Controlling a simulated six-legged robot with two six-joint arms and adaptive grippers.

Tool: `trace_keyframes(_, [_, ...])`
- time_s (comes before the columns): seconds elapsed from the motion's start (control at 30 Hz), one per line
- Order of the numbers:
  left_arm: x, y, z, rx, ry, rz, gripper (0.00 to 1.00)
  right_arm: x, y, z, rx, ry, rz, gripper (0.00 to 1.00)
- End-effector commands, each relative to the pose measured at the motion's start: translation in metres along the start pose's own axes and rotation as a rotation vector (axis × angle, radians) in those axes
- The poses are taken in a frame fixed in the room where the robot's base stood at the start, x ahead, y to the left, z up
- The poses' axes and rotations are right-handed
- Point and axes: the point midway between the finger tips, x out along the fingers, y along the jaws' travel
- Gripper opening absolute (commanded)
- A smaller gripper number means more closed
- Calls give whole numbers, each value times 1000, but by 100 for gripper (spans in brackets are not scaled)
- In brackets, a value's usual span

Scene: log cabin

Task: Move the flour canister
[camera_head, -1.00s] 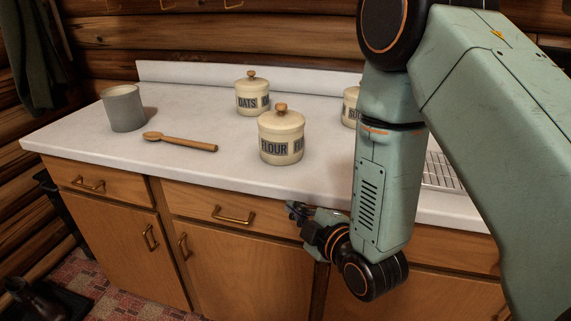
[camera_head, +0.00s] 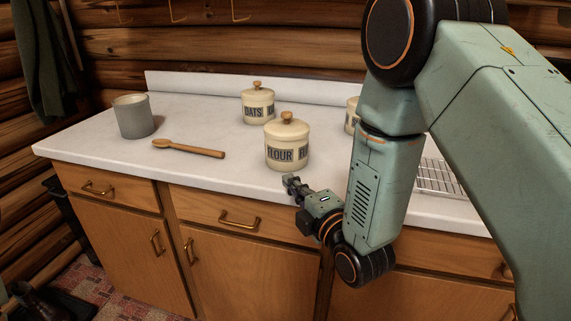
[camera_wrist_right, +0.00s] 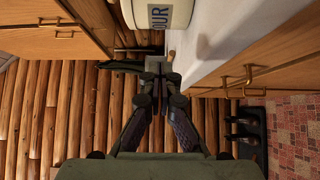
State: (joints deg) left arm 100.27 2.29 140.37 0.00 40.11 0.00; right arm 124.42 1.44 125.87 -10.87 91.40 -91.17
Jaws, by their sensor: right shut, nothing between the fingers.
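The flour canister (camera_head: 287,143) is cream with a dark FLOUR label and a lid with a wooden knob. It stands upright on the white counter (camera_head: 225,171), near the front edge. Part of it also shows at the top of the right wrist view (camera_wrist_right: 158,14). My right gripper (camera_head: 291,182) is at the counter's front edge, just in front of and below the canister, apart from it. Its fingers are shut and empty in the right wrist view (camera_wrist_right: 155,68). My left gripper is not in view.
An oats canister (camera_head: 258,105) stands behind the flour canister. Another canister (camera_head: 351,116) is partly hidden by my right arm. A wooden spoon (camera_head: 190,149) and a grey cup (camera_head: 133,117) are to the left. A wire rack (camera_head: 438,178) is at right.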

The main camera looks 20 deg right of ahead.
Motion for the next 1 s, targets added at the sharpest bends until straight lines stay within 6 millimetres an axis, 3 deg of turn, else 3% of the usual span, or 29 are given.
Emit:
trace_keyframes(0.3, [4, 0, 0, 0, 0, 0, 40, 58, -1, -1, 1, -1, 0, 0])
trace_keyframes(0.4, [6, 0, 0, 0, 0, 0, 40, 68, -1, 12, 5, -7, 0, 0])
trace_keyframes(0.6, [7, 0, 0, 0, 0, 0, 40, 81, -1, 24, 2, -3, -2, 0])
trace_keyframes(1.0, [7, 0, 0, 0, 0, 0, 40, 84, -1, 27, 2, -2, -2, 0])
